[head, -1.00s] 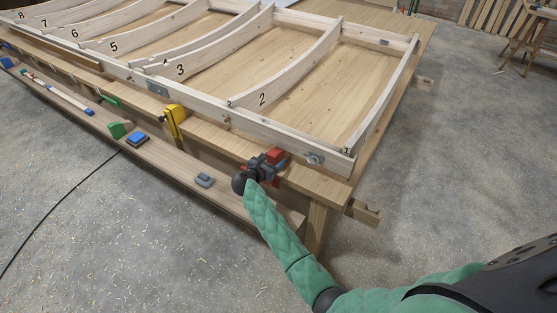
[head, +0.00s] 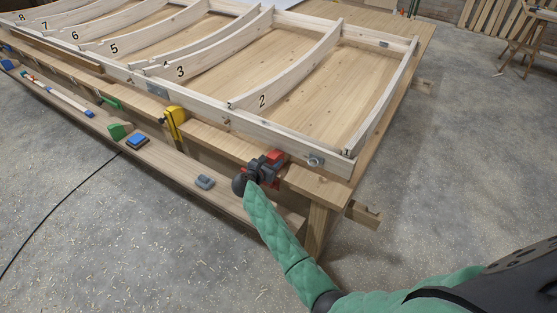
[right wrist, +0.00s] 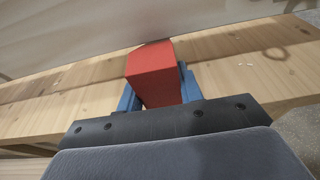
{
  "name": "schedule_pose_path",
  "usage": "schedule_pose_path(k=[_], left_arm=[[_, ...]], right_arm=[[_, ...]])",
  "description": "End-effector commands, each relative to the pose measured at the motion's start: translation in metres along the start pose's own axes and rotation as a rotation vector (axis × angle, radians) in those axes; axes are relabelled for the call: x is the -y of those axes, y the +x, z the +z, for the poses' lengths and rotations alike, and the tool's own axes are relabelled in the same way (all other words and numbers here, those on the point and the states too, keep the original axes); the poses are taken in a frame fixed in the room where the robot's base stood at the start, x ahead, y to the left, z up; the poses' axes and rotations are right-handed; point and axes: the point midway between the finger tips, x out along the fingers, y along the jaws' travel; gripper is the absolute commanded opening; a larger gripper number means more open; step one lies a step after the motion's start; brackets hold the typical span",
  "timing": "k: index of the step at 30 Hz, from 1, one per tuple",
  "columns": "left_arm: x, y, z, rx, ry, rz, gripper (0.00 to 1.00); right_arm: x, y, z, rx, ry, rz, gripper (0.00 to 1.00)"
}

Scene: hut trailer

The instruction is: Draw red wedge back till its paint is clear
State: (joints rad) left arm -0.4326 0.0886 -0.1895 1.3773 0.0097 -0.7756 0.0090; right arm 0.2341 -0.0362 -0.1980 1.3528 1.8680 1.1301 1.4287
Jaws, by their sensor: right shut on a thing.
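The red wedge (head: 275,155) lies on the bench ledge beside the white side rail of the frame, near the right end. My right gripper (head: 264,166) is shut on it. In the right wrist view the red wedge (right wrist: 153,74) stands between two blue finger pads, its far end close to the pale rail (right wrist: 80,35). Whether the far end touches the rail cannot be told. No separate paint mark shows on the rail or the wedge. My left gripper is not in view.
A metal fitting (head: 315,161) is on the rail just right of the gripper. Open floor lies in front.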

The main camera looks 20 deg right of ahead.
Motion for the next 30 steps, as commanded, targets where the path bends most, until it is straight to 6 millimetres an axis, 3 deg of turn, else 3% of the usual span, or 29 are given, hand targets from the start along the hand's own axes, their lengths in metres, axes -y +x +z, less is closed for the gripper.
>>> schedule_pose_path(k=[30], left_arm=[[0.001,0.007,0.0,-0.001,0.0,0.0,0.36]], right_arm=[[0.0,-0.024,-0.007,0.0,0.0,0.0,0.09]])
